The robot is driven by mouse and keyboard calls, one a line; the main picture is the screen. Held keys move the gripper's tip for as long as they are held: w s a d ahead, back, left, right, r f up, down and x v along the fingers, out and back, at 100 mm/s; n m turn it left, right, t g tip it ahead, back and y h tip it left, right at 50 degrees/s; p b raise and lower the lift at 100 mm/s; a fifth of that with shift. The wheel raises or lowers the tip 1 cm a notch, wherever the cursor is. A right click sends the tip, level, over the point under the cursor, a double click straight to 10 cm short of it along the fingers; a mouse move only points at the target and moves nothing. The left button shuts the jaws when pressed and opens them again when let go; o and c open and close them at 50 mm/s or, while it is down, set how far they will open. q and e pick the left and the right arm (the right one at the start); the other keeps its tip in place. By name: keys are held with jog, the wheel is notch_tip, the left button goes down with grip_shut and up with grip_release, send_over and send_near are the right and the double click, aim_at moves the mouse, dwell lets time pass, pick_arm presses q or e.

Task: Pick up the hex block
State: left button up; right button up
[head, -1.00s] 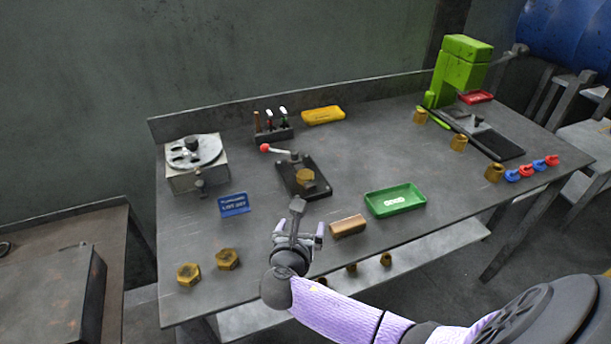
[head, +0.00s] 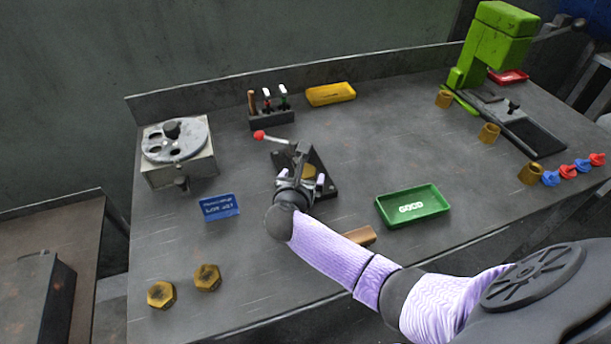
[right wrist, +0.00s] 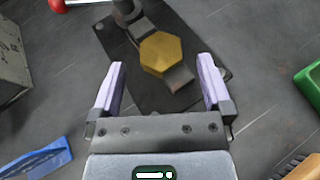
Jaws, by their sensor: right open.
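A brass hex block (right wrist: 160,52) sits on the black base plate (right wrist: 192,94) of a lever fixture in the right wrist view. In the head view the hex block (head: 309,171) is partly hidden behind my right gripper. My right gripper (head: 302,184) is open and empty. In the right wrist view its two fingers (right wrist: 161,84) point toward the hex block, which lies just beyond and between them. Two other brass hex pieces (head: 161,294) (head: 207,277) lie on the table at the front left. My left gripper is out of view.
The fixture's red-knobbed lever (head: 259,136) reaches left beside the block. A green GOOD tray (head: 440,212) is to the right, a blue sign (head: 219,207) to the left. A wooden-backed brush (head: 361,236) lies partly under my right arm. A tool rack (head: 284,119) stands behind.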

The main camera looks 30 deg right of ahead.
aim_at(305, 171)
jog(key=b+x, duration=0.1)
jog(key=x, duration=0.2)
jog(key=shift+f, duration=0.2)
jog(key=shift+w+d, duration=0.1)
jog(key=shift+r, duration=0.15)
jog(key=shift+c, duration=0.3)
grip_shut()
